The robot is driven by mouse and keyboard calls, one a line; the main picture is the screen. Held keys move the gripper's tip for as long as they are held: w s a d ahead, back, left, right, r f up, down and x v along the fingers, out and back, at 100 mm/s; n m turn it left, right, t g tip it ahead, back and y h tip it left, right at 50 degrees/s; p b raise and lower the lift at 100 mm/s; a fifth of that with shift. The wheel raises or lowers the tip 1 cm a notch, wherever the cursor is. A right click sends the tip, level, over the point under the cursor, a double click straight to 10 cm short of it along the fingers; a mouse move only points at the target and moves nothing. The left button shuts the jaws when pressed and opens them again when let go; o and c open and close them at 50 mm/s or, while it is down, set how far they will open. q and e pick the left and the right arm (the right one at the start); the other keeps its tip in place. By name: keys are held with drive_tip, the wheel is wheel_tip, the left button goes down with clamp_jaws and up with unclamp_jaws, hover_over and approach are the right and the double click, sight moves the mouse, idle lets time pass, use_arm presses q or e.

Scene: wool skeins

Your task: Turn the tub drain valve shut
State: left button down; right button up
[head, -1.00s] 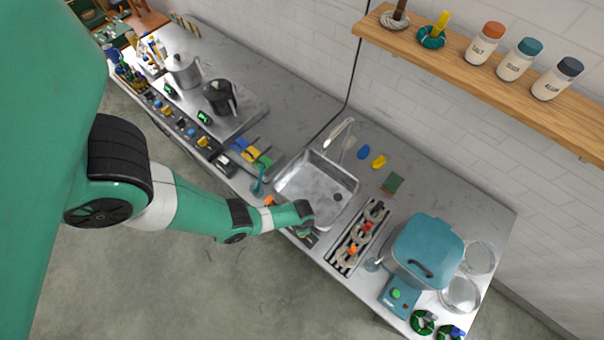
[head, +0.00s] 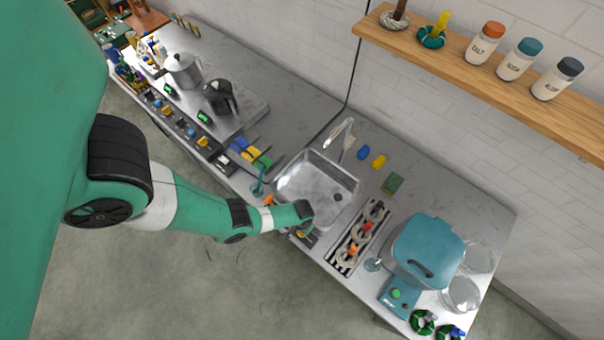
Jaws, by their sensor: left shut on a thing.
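The metal tub (head: 296,182) is set into the counter, with a dark round drain hole (head: 338,197) in its floor. My left gripper (head: 303,232) is at the tub's front right corner, low by the counter's front edge. It is shut on what appears to be the drain valve, which the wrist and fingers almost wholly hide. I cannot tell how far the valve is turned. A small orange piece (head: 268,200) shows at the tub's front edge, left of the gripper. My right gripper is not in view.
A rack with several wool rings (head: 347,256) stands close right of the gripper, then a teal lidded pot (head: 428,248). A teal upright tool (head: 258,182) and coloured clips (head: 252,152) lie left of the tub. The faucet (head: 340,132) is behind it.

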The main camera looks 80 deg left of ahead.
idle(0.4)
use_arm(q)
drive_tip(key=c, duration=0.8)
unclamp_jaws()
drive_tip(key=shift+c, duration=0.2)
